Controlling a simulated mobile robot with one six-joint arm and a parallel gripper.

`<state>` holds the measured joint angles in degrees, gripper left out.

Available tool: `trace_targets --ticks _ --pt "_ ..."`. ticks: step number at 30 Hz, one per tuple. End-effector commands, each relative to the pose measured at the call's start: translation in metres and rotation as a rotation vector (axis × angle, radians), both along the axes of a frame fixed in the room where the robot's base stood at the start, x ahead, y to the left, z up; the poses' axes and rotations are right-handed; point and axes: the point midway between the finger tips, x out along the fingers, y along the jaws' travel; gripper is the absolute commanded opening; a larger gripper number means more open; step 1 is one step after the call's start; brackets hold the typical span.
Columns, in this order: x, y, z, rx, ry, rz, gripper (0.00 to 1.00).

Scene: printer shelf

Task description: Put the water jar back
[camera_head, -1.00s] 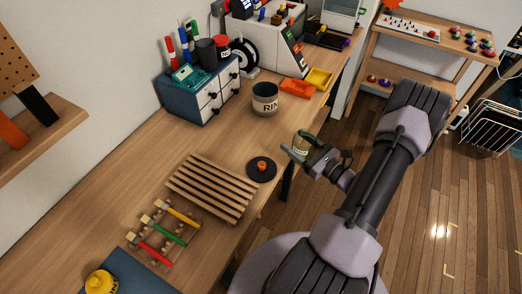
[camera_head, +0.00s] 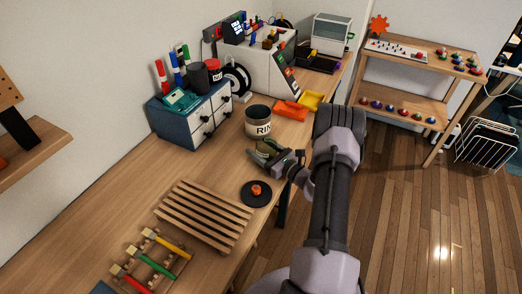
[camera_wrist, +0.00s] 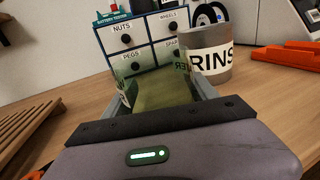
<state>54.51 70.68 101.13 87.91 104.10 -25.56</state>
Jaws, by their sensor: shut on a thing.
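The water jar (camera_wrist: 162,92) is a greenish see-through jar with a white label, of which only the last letters show. It sits between the fingers of my gripper (camera_wrist: 160,98), which is shut on it. In the head view, my gripper (camera_head: 268,155) holds the jar (camera_head: 267,146) over the bench near its front edge. The jar is just in front of a grey pot (camera_head: 257,113) with a white "RINS..." label, partly cut off. In the wrist view, the pot (camera_wrist: 210,62) is right of the jar and seems close; contact cannot be told.
A small drawer cabinet (camera_head: 197,118) stands behind left of the jar. Orange and yellow trays (camera_head: 290,110) lie to the right. A slatted wooden rack (camera_head: 204,214) and a black disc with an orange knob (camera_head: 256,193) lie nearer. Bench between rack and cabinet is clear.

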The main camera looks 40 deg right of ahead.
Motion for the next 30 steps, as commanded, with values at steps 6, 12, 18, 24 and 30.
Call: trace_targets --ticks 6,12,18,24,30 --pt "0.000 0.000 -0.003 0.000 -0.001 0.000 0.03" --pt "0.000 0.000 -0.002 0.001 0.000 0.000 0.88" --pt "0.000 0.000 -0.001 0.001 0.000 0.000 0.88" --pt "-0.019 -0.003 0.003 0.003 0.001 -0.004 0.88" --pt "-0.069 -0.007 0.003 0.004 0.000 -0.005 0.88"
